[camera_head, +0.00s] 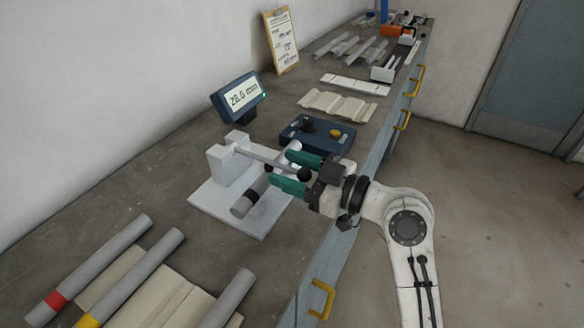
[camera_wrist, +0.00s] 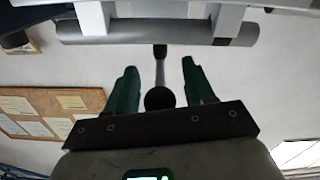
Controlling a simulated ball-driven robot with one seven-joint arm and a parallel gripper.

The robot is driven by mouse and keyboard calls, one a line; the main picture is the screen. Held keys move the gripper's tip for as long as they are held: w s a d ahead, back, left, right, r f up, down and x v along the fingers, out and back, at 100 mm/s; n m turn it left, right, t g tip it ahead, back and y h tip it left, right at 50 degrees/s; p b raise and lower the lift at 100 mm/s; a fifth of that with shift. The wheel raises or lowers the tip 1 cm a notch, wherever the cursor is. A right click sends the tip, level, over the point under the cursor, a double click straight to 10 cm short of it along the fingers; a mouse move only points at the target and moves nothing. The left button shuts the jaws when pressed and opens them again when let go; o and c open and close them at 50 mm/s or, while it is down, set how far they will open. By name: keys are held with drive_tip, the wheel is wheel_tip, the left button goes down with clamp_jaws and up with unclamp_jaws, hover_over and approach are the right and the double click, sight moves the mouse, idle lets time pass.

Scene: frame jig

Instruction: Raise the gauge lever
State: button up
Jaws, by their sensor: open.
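The gauge lever (camera_wrist: 160,62) shows in the wrist view as a thin dark stem ending in a black ball knob (camera_wrist: 160,98). My gripper (camera_wrist: 159,66) is open, with one green finger on each side of the stem and knob; a gap shows on both sides. In the head view my gripper (camera_head: 281,168) reaches in from the right over the white gauge jig (camera_head: 231,165), and the dark knob (camera_head: 304,174) shows between the fingers. A grey tube with a black band (camera_head: 246,202) lies in the jig, below the fingers. The fingers partly hide the lever.
A display (camera_head: 238,97) reading about 28.6 mm stands behind the jig. A dark blue box (camera_head: 317,137) with a black knob and a yellow button sits just beyond my gripper. Grey tubes (camera_head: 97,262) lie on the near bench. Yellow handles (camera_head: 320,298) project from the bench front.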

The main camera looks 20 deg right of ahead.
clamp_jaws()
idle(0.4)
